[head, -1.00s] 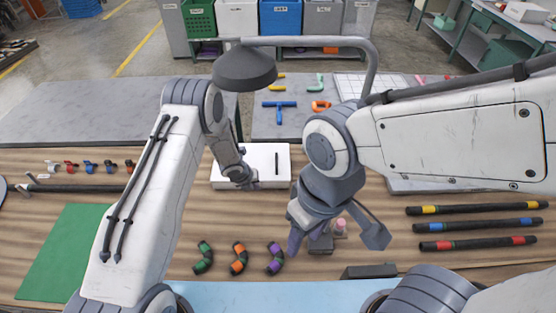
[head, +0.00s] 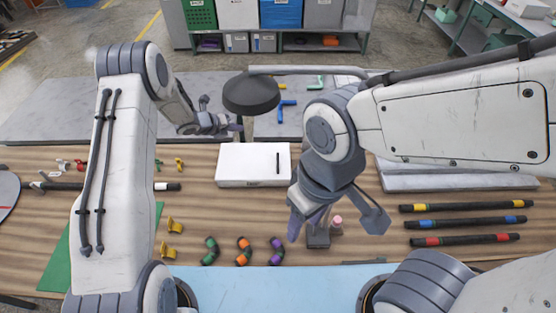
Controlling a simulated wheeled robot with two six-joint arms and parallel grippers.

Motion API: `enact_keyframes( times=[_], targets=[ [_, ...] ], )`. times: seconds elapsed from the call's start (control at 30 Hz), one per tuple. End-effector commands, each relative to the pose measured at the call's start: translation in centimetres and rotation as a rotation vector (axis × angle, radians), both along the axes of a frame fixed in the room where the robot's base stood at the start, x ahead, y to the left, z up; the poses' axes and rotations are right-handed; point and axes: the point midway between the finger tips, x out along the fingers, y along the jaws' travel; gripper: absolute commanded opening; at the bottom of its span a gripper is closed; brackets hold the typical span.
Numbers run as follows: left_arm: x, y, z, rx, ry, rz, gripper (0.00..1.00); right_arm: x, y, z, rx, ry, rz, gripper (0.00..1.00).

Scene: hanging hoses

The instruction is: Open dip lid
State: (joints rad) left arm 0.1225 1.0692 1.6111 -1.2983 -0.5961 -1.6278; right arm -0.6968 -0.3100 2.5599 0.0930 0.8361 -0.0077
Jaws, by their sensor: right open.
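A flat white box (head: 236,165) lies in the middle of the wooden table, with a black bar (head: 278,163) upright in the picture on its right part. It looks closed; I take its top to be the dip lid. My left gripper (head: 233,126) is at the far left side of the box, apart from it in the picture; it is small and dark, and its jaws cannot be made out. My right gripper (head: 335,216) is open, its fingers spread to the right of and nearer than the box, with nothing held between them.
A dark lamp-like shade (head: 251,93) on a grey pipe hangs behind the box, close to my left gripper. Curved hose pieces (head: 243,251) lie in front. Banded black hoses (head: 466,222) lie at right. Yellow clips (head: 173,226) and a green mat (head: 56,270) are at left.

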Motion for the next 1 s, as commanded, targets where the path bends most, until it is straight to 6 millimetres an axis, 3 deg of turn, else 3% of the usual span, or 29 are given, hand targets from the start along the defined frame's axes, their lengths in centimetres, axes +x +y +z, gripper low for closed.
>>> enact_keyframes(
  times=[0.27, 0.53, 1.0],
  targets=[
    [0.0, 1.1, 0.5, -0.047, 0.001, 0.001, 0.00, 0.0, 0.0, 0.6, 0.000, 0.000, 0.000, 0.50],
    [0.0, 3.6, 1.4, -0.144, 0.000, 0.002, 0.00, 0.0, 0.0, 1.2, 0.000, 0.000, 0.000, 0.50],
    [0.0, 6.3, 2.0, -0.257, -0.002, 0.002, 0.00, 0.0, 0.0, 0.4, 0.000, 0.000, 0.000, 0.50]
  ],
)
